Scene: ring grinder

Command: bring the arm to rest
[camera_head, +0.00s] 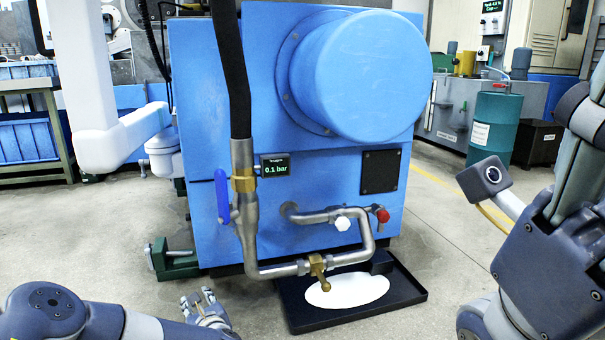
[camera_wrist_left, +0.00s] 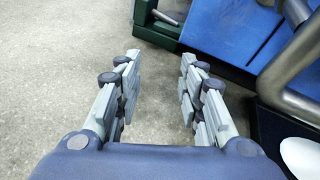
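My left arm comes in at the bottom left of the head view. My left gripper (camera_head: 208,300) is low in front of the blue machine, left of the black drip tray. In the left wrist view the left gripper's (camera_wrist_left: 158,75) two fingers stand apart with bare floor between them, so it is open and empty. My right arm fills the right edge of the head view; its fingers are not visible there.
The blue machine (camera_head: 225,100) has pipes, a blue lever (camera_head: 222,197), a red valve knob (camera_head: 382,215) and a gauge reading 0.1 bar (camera_head: 275,166). A black tray (camera_head: 408,290) holds white liquid (camera_head: 350,290). A green drum (camera_head: 493,125) stands behind right. Grey floor (camera_head: 440,240) is clear.

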